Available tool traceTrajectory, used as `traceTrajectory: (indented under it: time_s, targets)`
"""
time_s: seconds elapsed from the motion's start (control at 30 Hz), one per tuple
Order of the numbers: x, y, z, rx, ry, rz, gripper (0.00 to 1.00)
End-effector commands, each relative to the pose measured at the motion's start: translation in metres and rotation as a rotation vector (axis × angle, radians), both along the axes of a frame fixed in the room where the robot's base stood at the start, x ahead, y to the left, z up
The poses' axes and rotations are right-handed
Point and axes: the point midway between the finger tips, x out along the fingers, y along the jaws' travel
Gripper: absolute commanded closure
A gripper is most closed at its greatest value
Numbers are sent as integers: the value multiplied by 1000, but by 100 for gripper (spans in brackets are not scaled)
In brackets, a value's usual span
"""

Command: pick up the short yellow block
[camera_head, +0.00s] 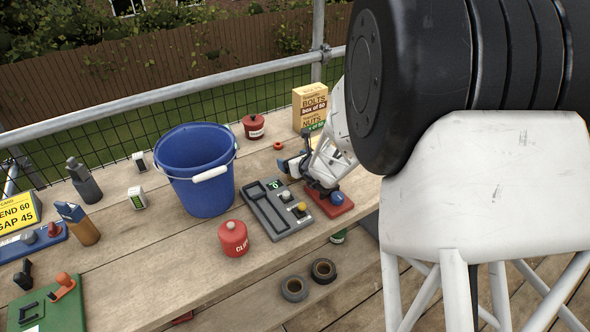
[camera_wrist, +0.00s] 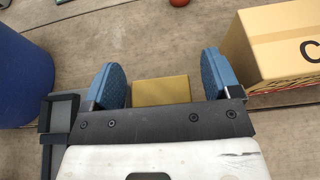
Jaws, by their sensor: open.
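The short yellow block (camera_wrist: 161,91) shows in the wrist view as a plain yellow face between my two blue fingertips. Its near part is hidden behind the dark bar of my gripper. My gripper (camera_wrist: 161,85) is open, with a finger on either side of the block and a visible gap at each side. In the head view my gripper (camera_head: 294,158) is low over the far part of the bench, and I cannot make out the block there. How far the fingers reach down beside it is not clear.
A printed cardboard box (camera_head: 310,107) stands behind my gripper; a box is close to the right finger in the wrist view (camera_wrist: 285,45). A blue bucket (camera_head: 200,175) stands left. A grey tray (camera_head: 278,211), red pad (camera_head: 338,209) and red can (camera_head: 233,239) are nearer.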

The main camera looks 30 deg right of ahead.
Motion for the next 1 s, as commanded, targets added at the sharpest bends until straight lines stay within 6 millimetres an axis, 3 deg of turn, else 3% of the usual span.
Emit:
traceTrajectory:
  time_s: [0.3, 0.67, 1.0]
  targets:
    - [0, 0, 0, 0, 0, 0, 17]
    - [0, 0, 0, 0, 0, 0, 70]
    - [0, 0, 3, -1, -1, 0, 70]
